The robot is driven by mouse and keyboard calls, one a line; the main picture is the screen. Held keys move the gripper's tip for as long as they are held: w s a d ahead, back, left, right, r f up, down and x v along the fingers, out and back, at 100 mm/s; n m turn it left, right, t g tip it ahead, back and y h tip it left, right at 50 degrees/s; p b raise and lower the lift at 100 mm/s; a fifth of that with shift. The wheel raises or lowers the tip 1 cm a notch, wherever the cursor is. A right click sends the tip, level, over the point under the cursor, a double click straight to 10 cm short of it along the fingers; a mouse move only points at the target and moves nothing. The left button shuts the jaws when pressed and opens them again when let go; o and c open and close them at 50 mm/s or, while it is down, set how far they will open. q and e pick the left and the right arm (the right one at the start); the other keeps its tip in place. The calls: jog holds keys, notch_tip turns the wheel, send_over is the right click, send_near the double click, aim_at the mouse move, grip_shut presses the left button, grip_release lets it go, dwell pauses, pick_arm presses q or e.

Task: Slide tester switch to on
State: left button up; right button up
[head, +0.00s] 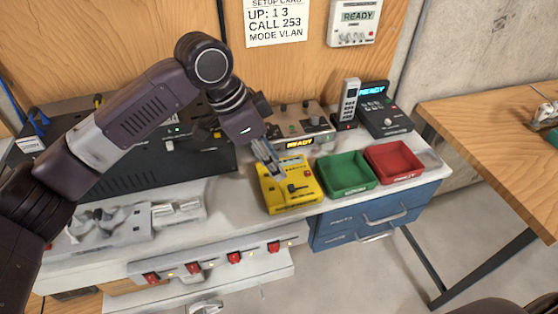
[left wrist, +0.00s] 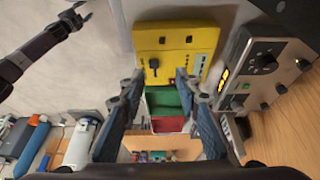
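A yellow box that looks like the tester (head: 276,197) sits on the bench, with a black lever-like control, a red button and a small display on its top. In the left wrist view, the yellow box (left wrist: 190,58) lies just beyond my fingertips, its black control (left wrist: 154,64) near the left finger. My left gripper (head: 268,158) is above the back left of the box, pointing down. Its fingers (left wrist: 161,82) are apart with nothing between them. Whether they touch the box is unclear. A dark arm end, probably my right gripper (left wrist: 76,17), shows small in the left wrist view.
Green bin (head: 345,174) and red bin (head: 393,162) stand right of the box. A grey READY unit (head: 318,131) stands close behind it; a handset (head: 349,101) and black READY device (head: 384,121) are farther right. A black case (head: 75,135) is at left. Red switches (head: 234,257) line the front.

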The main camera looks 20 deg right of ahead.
aim_at(291, 187)
pick_arm(q)
jog(key=f, duration=0.1)
jog(key=s+d+f+p, duration=0.1)
jog(key=d+f, duration=0.1)
jog(key=shift+s+f, duration=0.35)
jog(key=shift+w+d+f+p, duration=0.2)
jog(key=shift+f, duration=0.3)
jog(key=shift+w+d+f+p, duration=0.15)
jog(key=shift+d+f, duration=0.05)
jog(key=shift+f, duration=0.6)
jog(key=shift+s, duration=0.1)
jog(key=shift+d, duration=0.1)
grip_shut()
pick_arm(e)
jog(key=shift+g, duration=0.3)
jog(key=s, duration=0.1)
jog(key=s+r, duration=0.1)
jog(key=s, duration=0.2)
jog(key=shift+d+r, duration=0.25)
jog(key=shift+r, duration=0.1)
jog(key=shift+w, duration=0.1)
